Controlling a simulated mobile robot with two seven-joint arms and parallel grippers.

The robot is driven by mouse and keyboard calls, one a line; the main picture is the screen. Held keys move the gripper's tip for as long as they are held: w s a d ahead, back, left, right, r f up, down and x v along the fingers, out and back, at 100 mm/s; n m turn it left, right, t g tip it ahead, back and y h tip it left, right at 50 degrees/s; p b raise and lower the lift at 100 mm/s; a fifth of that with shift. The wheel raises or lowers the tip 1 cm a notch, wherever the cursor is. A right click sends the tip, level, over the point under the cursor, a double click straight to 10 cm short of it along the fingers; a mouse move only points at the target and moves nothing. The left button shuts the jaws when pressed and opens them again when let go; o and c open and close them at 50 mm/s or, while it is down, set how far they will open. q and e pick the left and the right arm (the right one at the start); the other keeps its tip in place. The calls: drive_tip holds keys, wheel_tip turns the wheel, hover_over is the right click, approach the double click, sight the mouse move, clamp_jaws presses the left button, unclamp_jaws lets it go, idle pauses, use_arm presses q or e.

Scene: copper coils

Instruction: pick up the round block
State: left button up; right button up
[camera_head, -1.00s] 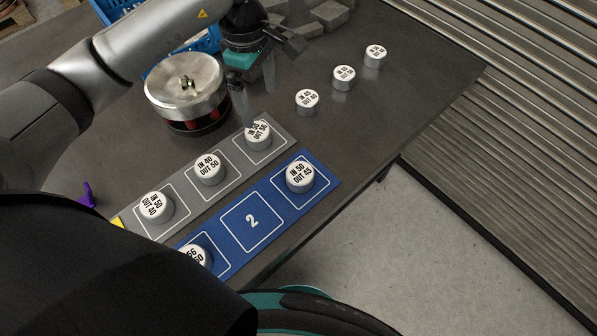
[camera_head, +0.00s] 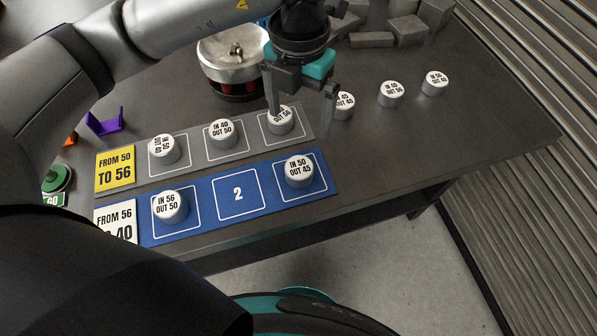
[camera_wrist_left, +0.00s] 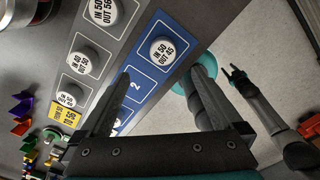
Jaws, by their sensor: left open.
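Several round white-topped blocks stand on the table. On the blue strip (camera_head: 238,196) are block "IN 50 OUT 45" (camera_head: 299,170) at the right and block "IN 56 OUT 50" (camera_head: 170,206) at the left; square 2 is empty. The grey strip behind holds three more blocks, including one (camera_head: 281,121) partly behind a finger. My left gripper (camera_head: 300,102) is open and empty, pointing down above the strips' right end. In the left wrist view, block "IN 50 OUT 45" (camera_wrist_left: 163,50) shows between and beyond the fingertips. A dark forked arm end, apparently my right gripper (camera_wrist_left: 237,76), hangs over the floor.
Three loose round blocks (camera_head: 391,94) stand at the right. A metal-topped pot (camera_head: 232,58) and grey pieces (camera_head: 405,30) are behind. A purple holder (camera_head: 105,122) is at the left. The table's front edge lies close to the blue strip.

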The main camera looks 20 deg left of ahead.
use_arm(q)
drive_tip(key=b, duration=0.2)
hover_over(299, 167)
drive_tip(key=shift+n, duration=0.3)
drive_tip(key=f, duration=0.9)
drive_tip(key=shift+w+a+f, duration=0.15)
drive_tip(key=shift+w+f, duration=0.2)
drive_tip(key=shift+w, duration=0.05)
drive_tip(key=f, duration=0.5)
drive_tip(key=shift+s+b, duration=0.4)
drive_tip(key=shift+f, duration=0.3)
drive_tip(key=shift+c, duration=1.4)
drive_tip(key=c, duration=0.7)
drive_tip(key=shift+r, duration=0.1)
drive_tip(key=c, duration=0.6)
use_arm(e)
drive_tip(key=f, duration=0.2)
drive_tip(key=shift+w+d+f, duration=0.3)
drive_tip(key=shift+d+f, duration=0.1)
